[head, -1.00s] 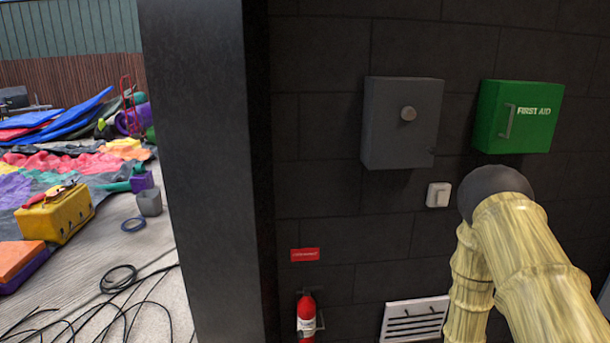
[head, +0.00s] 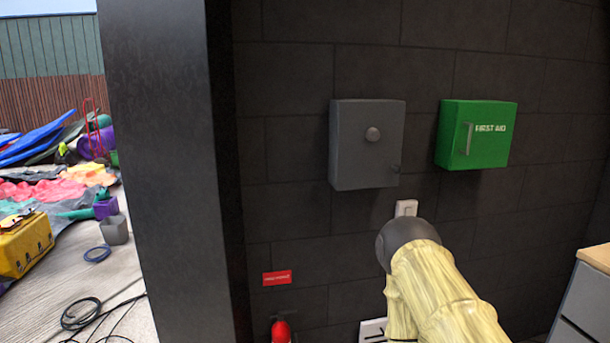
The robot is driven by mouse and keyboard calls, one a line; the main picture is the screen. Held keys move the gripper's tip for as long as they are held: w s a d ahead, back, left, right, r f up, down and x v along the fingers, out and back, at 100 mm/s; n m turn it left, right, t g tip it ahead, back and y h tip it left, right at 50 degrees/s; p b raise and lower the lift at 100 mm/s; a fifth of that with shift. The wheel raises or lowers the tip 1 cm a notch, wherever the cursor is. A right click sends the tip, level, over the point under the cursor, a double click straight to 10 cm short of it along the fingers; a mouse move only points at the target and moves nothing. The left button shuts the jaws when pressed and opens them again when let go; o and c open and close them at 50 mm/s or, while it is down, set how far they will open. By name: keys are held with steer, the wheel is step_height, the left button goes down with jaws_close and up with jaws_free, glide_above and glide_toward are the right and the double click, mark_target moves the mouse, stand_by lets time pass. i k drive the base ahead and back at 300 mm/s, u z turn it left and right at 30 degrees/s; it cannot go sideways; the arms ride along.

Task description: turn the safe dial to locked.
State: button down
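The safe (head: 352,160) is a dark grey box mounted on the dark block wall. Its round grey dial (head: 373,134) sits on the front face, above and right of the middle. A smaller dark knob or handle (head: 395,168) shows near the lower right edge of the front. The dial's setting is too small to read. My bamboo-patterned arm rises from the lower right, its dark rounded joint below and right of the safe. My gripper is not in view, and nothing of mine is seen touching the dial.
A green first aid box (head: 474,134) hangs right of the safe. A white switch (head: 406,208) is below, partly behind my arm. A red sign (head: 277,278) and fire extinguisher (head: 281,330) are lower left. A dark pillar (head: 165,170) stands left; a cabinet (head: 588,295) is at right.

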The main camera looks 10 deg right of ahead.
mark_target(372, 135)
steer(key=k, duration=0.5)
steer(key=z, duration=0.95)
steer(key=i, duration=0.75)
steer(key=u, duration=1.1)
